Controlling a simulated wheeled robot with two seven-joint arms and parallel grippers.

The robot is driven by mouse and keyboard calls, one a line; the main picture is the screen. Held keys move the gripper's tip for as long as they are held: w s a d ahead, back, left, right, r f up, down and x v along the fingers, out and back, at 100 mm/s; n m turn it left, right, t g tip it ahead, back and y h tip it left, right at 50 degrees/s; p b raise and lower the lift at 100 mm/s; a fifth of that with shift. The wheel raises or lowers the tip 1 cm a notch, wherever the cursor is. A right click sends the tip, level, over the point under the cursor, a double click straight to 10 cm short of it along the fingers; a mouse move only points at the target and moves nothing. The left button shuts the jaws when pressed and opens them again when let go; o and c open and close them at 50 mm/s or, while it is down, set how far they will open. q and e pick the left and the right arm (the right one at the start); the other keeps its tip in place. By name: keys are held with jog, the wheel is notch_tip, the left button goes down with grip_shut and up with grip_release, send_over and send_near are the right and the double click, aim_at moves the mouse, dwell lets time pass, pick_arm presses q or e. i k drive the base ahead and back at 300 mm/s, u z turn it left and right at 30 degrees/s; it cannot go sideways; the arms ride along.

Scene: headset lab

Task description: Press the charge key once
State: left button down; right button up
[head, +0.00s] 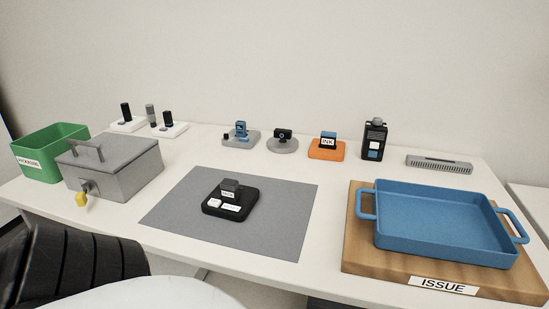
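A black dock (217,211) sits on the grey mat (272,218) in the middle of the table. A dark grey block (230,185) with a small white label stands upright in its back part. Two white labelled patches lie on the dock's front: a left one (215,201) and a right one (232,208). Their lettering is too small to read, so I cannot tell which is the charge key. Neither of my grippers shows in the head view, and nothing touches the dock.
A grey lidded box (126,174) and a green bin (44,144) stand at left. A blue tray (440,229) rests on a wooden board (360,252) marked ISSUE at right. Several small devices line the back, including an orange INK stand (326,153). The mat around the dock is clear.

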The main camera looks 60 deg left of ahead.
aim_at(216, 204)
jog(key=i, duration=0.35)
jog(key=u, duration=2)
